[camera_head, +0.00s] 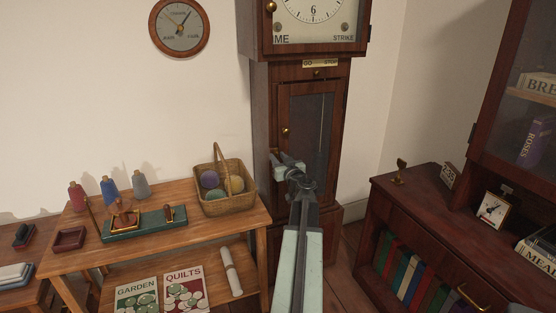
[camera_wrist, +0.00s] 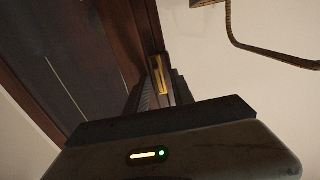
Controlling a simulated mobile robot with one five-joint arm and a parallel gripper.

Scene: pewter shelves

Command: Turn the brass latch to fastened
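The tall dark wood clock (camera_head: 262,115) stands against the wall, with a glazed door in its case. My gripper (camera_head: 280,160) is at the left edge of the case, below the level of the small door knob. In the wrist view the two dark fingers of my gripper (camera_wrist: 163,88) flank a narrow upright brass piece (camera_wrist: 162,75), which looks like the latch. The fingers appear shut on it, with little gap on either side. In the head view the gripper hides most of the latch, so its turn is hard to read.
A wooden side table (camera_head: 75,260) at left holds a wicker basket (camera_head: 228,205) with yarn balls, close to my arm. A dark cabinet (camera_head: 420,195) stands at right. A GO/STOP plate (camera_head: 320,63) is above the case door.

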